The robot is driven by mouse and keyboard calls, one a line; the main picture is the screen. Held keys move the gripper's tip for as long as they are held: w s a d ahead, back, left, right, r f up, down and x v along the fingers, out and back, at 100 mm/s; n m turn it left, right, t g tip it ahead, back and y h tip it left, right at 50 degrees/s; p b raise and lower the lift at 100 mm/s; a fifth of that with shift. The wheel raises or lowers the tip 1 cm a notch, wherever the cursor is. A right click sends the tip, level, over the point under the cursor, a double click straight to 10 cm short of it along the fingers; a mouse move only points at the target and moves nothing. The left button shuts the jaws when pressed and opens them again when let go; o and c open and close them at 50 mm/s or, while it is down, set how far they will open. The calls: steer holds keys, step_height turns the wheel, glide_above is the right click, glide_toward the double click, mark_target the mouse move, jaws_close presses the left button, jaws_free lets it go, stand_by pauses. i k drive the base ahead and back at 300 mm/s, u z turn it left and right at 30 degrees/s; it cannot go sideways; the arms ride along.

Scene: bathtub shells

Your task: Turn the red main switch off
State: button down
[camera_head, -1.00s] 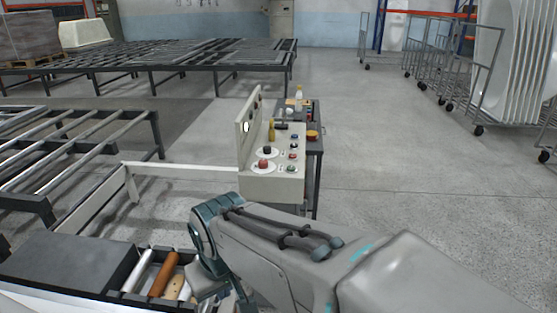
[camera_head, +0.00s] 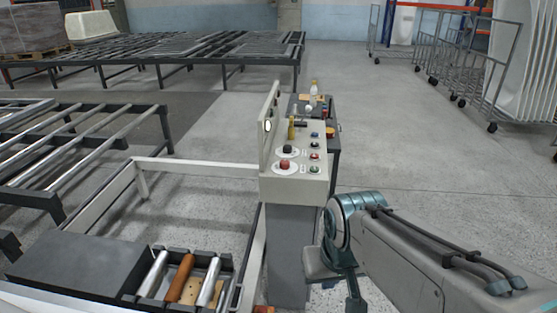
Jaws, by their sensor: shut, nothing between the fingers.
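The red main switch (camera_head: 284,164) is a red knob on a pale round plate at the near left of the sloping top of the beige control panel (camera_head: 294,189). I cannot read from here which way the knob is turned. My gripper (camera_head: 348,285) hangs low to the right of the panel's pedestal, below the panel top and apart from the switch. It is shut and empty, and its tips are hard to make out near the lower frame edge.
A black knob (camera_head: 287,149) sits just behind the red one, with several small buttons (camera_head: 315,156) to its right. An upright plate (camera_head: 270,127) borders the panel's left. A dark cart (camera_head: 334,150) with bottles stands behind.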

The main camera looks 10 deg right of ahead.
mark_target(284, 165)
steer(key=z, duration=0.25)
steer(key=i, duration=0.8)
steer(key=z, duration=0.7)
